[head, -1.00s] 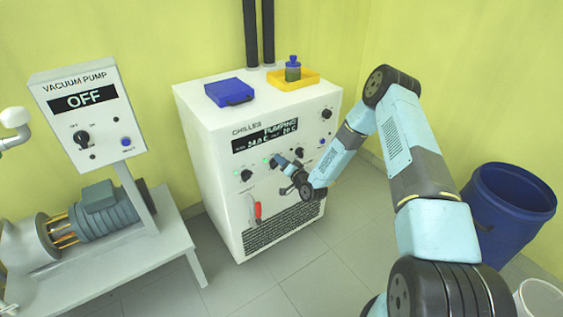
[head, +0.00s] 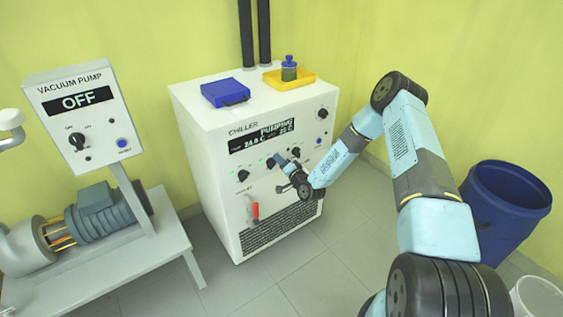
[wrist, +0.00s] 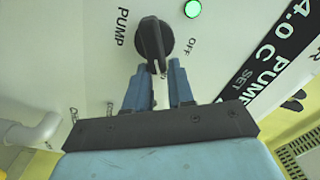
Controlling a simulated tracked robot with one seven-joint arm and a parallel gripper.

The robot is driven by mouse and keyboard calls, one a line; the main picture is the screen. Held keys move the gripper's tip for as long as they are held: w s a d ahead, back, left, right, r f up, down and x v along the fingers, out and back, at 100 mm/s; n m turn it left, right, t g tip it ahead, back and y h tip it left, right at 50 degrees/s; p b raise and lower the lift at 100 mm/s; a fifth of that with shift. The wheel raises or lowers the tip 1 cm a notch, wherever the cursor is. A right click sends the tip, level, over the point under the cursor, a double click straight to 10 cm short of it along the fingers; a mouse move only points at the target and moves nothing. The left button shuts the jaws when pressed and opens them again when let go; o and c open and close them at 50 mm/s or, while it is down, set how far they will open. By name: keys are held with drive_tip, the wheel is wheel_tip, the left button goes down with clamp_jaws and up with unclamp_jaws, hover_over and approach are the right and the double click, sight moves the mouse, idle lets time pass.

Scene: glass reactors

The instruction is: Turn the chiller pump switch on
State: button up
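The chiller (head: 215,150) is a white cabinet, and its display (head: 262,136) reads PUMPING. The pump switch is a black rotary knob (wrist: 152,40) labelled PUMP, with an OFF mark on its right in the wrist view. A lit green lamp (wrist: 193,9) is beside it. My gripper (wrist: 160,75) is open at the panel, with its two blue fingers apart just below the knob's body. The knob's lower end lies near the gap between them; contact cannot be told. In the head view my gripper (head: 281,164) is in front of the panel and partly hides the knob.
Other knobs (head: 243,176) and a red-handled valve (head: 253,210) are on the chiller front. A blue case (head: 226,92) and a yellow tray (head: 290,79) sit on top. The vacuum pump box (head: 84,110) reads OFF at left; a blue bin (head: 508,200) is at right.

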drive_tip(key=o, duration=0.4)
drive_tip(key=shift+s+a+f, duration=0.25)
drive_tip(key=shift+s+f, duration=0.05)
drive_tip(key=shift+f, duration=0.15)
drive_tip(key=shift+c, duration=0.2)
drive_tip(key=shift+w, duration=0.1)
drive_tip(key=shift+w+r, duration=0.1)
drive_tip(key=shift+r, duration=0.05)
drive_tip(key=shift+d, duration=0.1)
drive_tip(key=v, duration=1.3)
drive_tip(key=shift+s+d, duration=0.2)
drive_tip(key=shift+s, duration=0.2)
drive_tip(key=shift+r, duration=0.1)
